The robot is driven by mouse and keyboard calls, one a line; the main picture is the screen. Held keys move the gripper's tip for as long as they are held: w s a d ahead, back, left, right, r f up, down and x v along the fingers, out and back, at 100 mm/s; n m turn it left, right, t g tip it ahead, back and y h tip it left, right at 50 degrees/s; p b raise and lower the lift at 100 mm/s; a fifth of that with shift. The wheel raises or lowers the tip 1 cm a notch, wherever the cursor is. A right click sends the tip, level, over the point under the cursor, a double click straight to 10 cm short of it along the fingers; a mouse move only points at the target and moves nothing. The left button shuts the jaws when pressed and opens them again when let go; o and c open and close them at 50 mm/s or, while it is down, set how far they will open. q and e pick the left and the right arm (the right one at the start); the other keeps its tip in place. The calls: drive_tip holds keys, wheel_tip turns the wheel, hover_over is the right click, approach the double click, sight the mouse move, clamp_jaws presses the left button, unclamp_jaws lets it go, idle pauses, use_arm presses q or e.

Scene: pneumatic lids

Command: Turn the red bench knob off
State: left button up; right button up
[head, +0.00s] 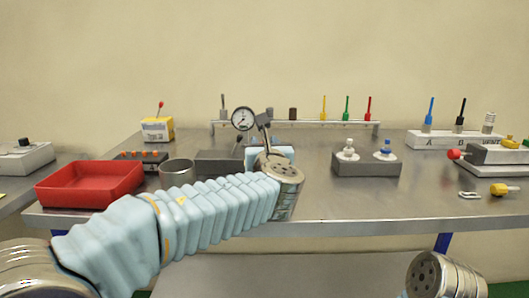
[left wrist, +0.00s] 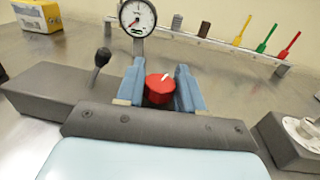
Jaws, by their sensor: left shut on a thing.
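The red knob (left wrist: 159,89) shows in the left wrist view, with a white pointer mark on its top slanting up and to the right. My left gripper (left wrist: 160,90) has its two blue fingers on either side of the knob, shut on it. In the head view my left gripper (head: 285,153) is mostly behind my wrist, and the knob is hidden there. A round dial gauge (left wrist: 137,17) stands just behind the fingers; it also shows in the head view (head: 243,118). Only a metal part of my right arm shows at the lower right.
A grey block with a black lever (left wrist: 98,65) is left of the fingers. A grey block with white and blue fittings (head: 367,167) stands to the right. A red tray (head: 92,183) and metal cup (head: 177,172) are left. A rack (head: 300,123) of coloured pegs is behind.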

use_arm(q)
drive_tip(key=shift+a+f+m+h+b, duration=0.1)
drive_tip(key=shift+m+h+b, duration=0.3)
drive_tip(key=shift+h, duration=0.2)
drive_tip(key=shift+a+f+m+h+b, duration=0.1)
drive_tip(key=shift+m+h+b, duration=0.25)
drive_tip(key=shift+h, duration=0.25)
drive_tip(key=m+h+b, duration=0.1)
drive_tip(key=h, duration=0.1)
drive_tip(key=m+h+b, duration=0.1)
drive_tip(key=shift+d+r+m+g+h, duration=0.1)
drive_tip(key=shift+m+g+h, duration=0.2)
drive_tip(key=shift+h, duration=0.1)
drive_tip(key=shift+r+m+h, duration=0.1)
drive_tip(key=shift+m+h, duration=0.25)
drive_tip(key=shift+h, duration=0.25)
drive_tip(key=shift+d+b, duration=0.1)
drive_tip(key=shift+b, duration=0.2)
drive_tip(key=shift+r, duration=0.1)
drive_tip(key=o, duration=1)
drive_tip(key=shift+c, duration=0.2)
drive_tip(key=shift+s, duration=0.1)
